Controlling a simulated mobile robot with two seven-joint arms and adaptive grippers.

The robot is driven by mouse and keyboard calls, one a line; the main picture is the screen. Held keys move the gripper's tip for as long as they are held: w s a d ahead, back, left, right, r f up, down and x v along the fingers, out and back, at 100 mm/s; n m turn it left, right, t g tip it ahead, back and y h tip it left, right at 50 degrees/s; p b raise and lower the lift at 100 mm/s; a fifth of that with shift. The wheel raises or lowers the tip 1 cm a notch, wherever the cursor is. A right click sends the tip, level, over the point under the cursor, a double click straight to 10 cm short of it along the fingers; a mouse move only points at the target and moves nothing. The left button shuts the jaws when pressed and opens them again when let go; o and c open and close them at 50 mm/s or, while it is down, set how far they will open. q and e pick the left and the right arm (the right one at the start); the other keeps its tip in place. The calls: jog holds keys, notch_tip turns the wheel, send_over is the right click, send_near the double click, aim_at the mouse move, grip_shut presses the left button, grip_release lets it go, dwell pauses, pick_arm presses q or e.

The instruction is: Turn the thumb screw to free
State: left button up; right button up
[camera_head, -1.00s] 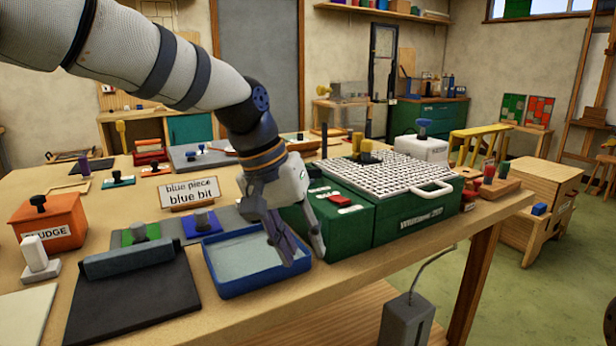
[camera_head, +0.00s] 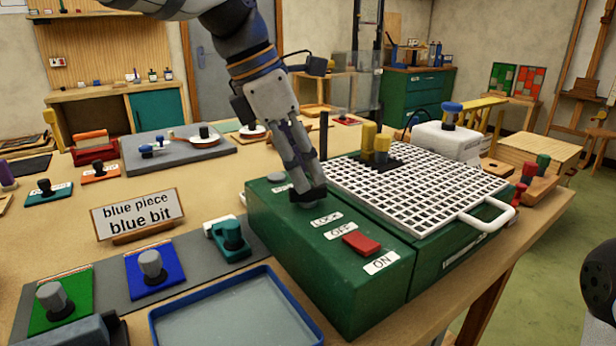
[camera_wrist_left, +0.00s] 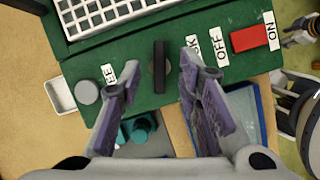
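Part of my right arm (camera_head: 598,285) shows at the right edge.
A red switch (camera_head: 361,243) sits between OFF and ON labels. A white grid (camera_head: 420,190) with a handle covers the machine's right part. A blue tray (camera_head: 235,310) stands in front left. A sign (camera_head: 138,214) reads "blue piece blue bit". A round grey knob (camera_wrist_left: 86,92) is beside the screw.

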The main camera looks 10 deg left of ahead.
aim_at(311, 186)
pick_arm(q)
jog(key=shift+x, duration=1.4)
pick_arm(e)
jog(key=shift+w, duration=0.15)
pick_arm(q)
grip_shut()
jog(key=shift+m, duration=0.3)
jog(key=m+g, duration=0.1)
jog(key=m, duration=0.2)
jog(key=shift+w+h, duration=0.1)
jog(key=shift+h, duration=0.2)
jog(key=m+g, duration=0.1)
jog(key=m, duration=0.1)
jog(key=shift+f+m+b, duration=0.1)
jog(key=shift+m+b, duration=0.2)
jog(key=shift+m, duration=0.1)
jog(key=m+g+b, duration=0.1)
jog(key=m, duration=0.2)
jog(key=shift+m+g, duration=0.3)
jog(key=shift+g, duration=0.1)
jog(key=shift+m+g+y+b, duration=0.6)
jog(key=shift+m+y+b, duration=0.1)
jog(key=shift+m, duration=1.4)
pick_arm(e)
jog(key=shift+g, duration=0.9)
jog(key=shift+s+f, duration=1.85)
jog(key=shift+s, duration=0.2)
